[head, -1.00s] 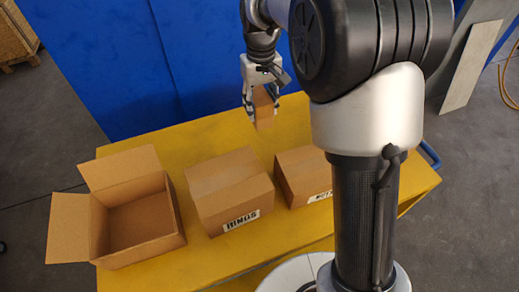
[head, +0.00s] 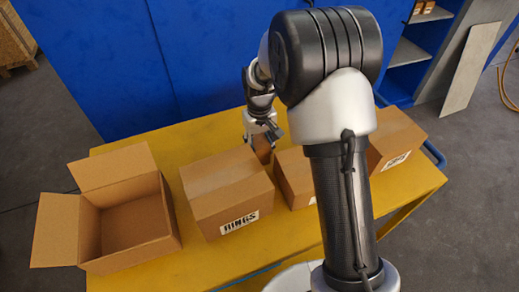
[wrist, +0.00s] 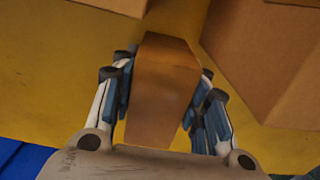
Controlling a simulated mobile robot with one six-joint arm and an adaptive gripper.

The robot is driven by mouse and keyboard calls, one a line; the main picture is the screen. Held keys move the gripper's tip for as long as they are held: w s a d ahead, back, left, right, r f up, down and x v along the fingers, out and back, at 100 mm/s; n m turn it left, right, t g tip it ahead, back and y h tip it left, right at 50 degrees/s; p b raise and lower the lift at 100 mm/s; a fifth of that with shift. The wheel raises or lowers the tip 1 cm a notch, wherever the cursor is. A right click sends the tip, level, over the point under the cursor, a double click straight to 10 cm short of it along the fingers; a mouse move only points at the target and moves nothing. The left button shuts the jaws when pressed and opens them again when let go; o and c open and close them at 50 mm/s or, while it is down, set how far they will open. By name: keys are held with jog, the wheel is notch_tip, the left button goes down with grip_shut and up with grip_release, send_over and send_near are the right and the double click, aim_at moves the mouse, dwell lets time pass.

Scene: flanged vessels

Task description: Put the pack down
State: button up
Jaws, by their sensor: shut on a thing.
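The pack is a small plain brown carton (head: 262,152). In the head view it is just behind the gap between the RINGS box and the closed box to its right, which partly hide its lower part. In the wrist view the pack (wrist: 160,85) fills the middle, over yellow tabletop. My gripper (head: 261,143) is shut on it, with fingers on both sides, pointing down. The yellow table (head: 190,137) lies beneath. I cannot tell whether the pack touches it.
An open, empty box (head: 128,215) stands at left. The closed RINGS box (head: 228,190), a closed box (head: 295,177) and another closed box (head: 395,140) stand to its right. A blue panel (head: 200,60) rises behind the table. Bare tabletop shows behind the boxes at left.

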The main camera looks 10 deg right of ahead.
jog(key=shift+f, duration=0.55)
jog(key=shift+f, duration=0.15)
jog(key=o, duration=1.2)
